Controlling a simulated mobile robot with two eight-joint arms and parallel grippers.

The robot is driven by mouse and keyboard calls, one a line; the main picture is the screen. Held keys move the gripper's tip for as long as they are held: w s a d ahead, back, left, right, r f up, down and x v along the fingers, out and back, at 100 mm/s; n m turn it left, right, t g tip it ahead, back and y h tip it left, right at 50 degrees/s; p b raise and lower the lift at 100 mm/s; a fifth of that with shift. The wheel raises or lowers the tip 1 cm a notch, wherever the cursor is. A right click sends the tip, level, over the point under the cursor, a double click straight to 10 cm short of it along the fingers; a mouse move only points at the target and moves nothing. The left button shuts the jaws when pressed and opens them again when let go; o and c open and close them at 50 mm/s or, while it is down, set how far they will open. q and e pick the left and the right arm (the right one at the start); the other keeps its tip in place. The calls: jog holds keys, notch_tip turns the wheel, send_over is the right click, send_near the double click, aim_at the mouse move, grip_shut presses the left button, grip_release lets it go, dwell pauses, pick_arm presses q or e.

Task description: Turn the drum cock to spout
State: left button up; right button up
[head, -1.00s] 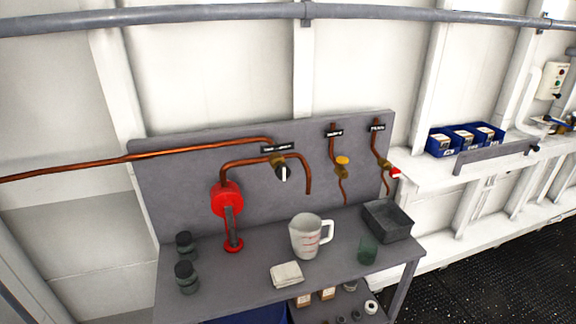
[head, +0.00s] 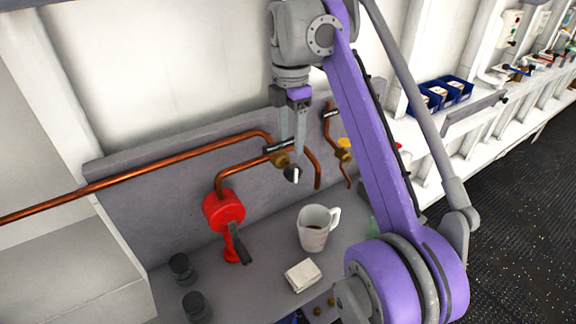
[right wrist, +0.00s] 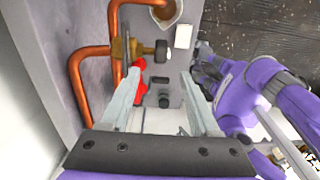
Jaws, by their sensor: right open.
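The drum cock (head: 280,160) is a brass valve on the copper pipes below a small black label plate, with a dark knob (head: 292,174) bearing a white mark. Its brass body shows in the right wrist view (right wrist: 125,48), the knob sticking out to the right. My right gripper (head: 293,145) hangs from above, fingers down, just in front of the label and cock. Its fingers are open and empty in the right wrist view (right wrist: 162,78), the knob lying beyond their tips. No contact is clear. My left gripper is not seen.
A red hand pump (head: 224,210) stands left of the cock. Another brass valve with a yellow handle (head: 344,148) is to the right.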

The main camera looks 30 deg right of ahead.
aim_at(291, 168)
pick_arm(q)
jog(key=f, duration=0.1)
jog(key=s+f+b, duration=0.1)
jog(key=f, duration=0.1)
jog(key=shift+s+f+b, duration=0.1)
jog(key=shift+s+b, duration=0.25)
jog(key=shift+b, duration=0.05)
pick_arm(e)
notch_tip(291, 168, down, 10)
jog(key=shift+s+r, duration=0.15)
jog(key=shift+r, duration=0.1)
grip_shut()
